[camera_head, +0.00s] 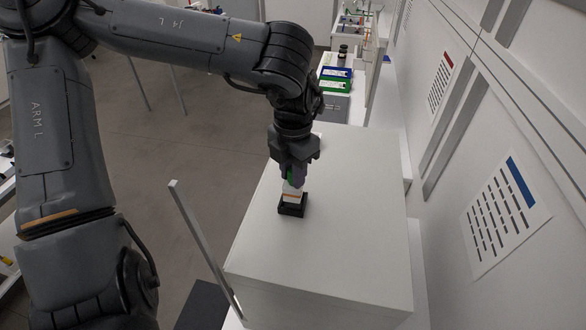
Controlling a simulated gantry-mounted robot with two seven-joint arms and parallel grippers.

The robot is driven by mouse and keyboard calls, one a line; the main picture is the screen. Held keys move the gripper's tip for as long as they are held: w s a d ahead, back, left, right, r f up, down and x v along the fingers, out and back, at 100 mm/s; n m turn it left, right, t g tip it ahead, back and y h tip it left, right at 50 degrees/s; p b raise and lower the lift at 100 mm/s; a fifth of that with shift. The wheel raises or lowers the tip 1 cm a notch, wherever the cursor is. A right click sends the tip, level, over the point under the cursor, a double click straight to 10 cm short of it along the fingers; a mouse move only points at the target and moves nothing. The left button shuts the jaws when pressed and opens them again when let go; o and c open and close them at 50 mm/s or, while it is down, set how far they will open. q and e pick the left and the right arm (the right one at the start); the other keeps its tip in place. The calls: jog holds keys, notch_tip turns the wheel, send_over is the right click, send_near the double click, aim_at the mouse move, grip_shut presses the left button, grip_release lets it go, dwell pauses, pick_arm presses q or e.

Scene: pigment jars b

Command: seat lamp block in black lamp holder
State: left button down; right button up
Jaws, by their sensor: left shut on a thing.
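My left gripper (292,183) points down over the white cabinet top and is shut on the lamp block (291,195). The block shows as a small pale piece with an orange-brown band at its lower part. The black lamp holder (292,210) sits on the white top directly below the gripper. The block's lower end is at the holder's opening; I cannot tell how deep it sits in it. The gripper hides the block's upper part. My right gripper is not in view.
The white top (345,240) is clear around the holder. A grey post (205,245) rises along its left edge. A wall with printed sheets (505,215) stands to the right. Blue and green trays (335,80) lie farther back.

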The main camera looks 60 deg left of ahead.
pick_arm(q)
jog(key=shift+f+b, duration=0.8)
jog(key=shift+f, duration=0.6)
jog(key=shift+f, duration=0.1)
jog(key=shift+f, duration=0.2)
jog(key=c, duration=0.8)
grip_release()
jog(key=shift+c, duration=0.2)
